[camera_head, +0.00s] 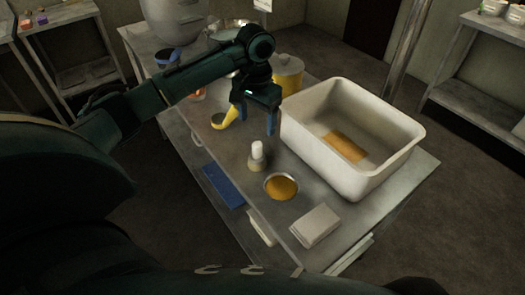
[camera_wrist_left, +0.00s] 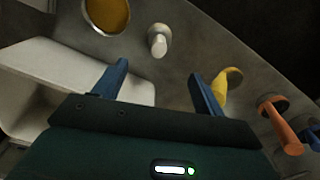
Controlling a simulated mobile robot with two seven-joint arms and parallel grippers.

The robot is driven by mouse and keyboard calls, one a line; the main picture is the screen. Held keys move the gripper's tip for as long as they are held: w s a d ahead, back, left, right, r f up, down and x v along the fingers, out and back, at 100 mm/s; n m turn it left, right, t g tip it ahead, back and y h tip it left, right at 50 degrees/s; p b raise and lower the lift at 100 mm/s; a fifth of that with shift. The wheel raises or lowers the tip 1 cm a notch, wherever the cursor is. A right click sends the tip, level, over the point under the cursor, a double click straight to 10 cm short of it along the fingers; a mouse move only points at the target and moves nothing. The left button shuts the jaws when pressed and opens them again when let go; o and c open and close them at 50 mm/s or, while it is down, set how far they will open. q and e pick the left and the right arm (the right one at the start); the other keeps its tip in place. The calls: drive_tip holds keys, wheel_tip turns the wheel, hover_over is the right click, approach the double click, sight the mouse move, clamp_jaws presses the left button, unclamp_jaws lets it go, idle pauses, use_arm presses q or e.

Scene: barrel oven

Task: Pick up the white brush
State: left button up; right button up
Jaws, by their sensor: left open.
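The white brush (camera_head: 257,150) stands upright on the metal table, with a white top and a darker round base. It also shows in the left wrist view (camera_wrist_left: 158,40), just beyond and between the fingertips. My left gripper (camera_head: 257,120) is open and empty, with its blue fingers pointing down above and behind the brush in the head view. In the left wrist view the open fingers (camera_wrist_left: 158,72) have a clear gap between them and the brush. My right gripper is not in view.
A yellow-handled brush (camera_head: 226,118) is left of my gripper. A large white tub (camera_head: 395,160) stands close on the right. An orange-handled tool (camera_wrist_left: 283,125) is also near.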

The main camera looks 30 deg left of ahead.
sight(257, 153)
use_arm(q)
drive_tip(key=f, duration=1.2)
drive_tip(key=shift+s+d, duration=0.1)
drive_tip(key=shift+s, duration=0.25)
drive_tip(key=shift+r, duration=0.1)
drive_tip(key=shift+c, duration=0.4)
drive_tip(key=c, duration=1.1)
drive_tip(key=shift+o, duration=0.2)
wheel_tip(257, 153, up, 10)
drive_tip(key=shift+r, duration=0.1)
drive_tip(key=o, duration=0.5)
drive_tip(key=c, duration=0.3)
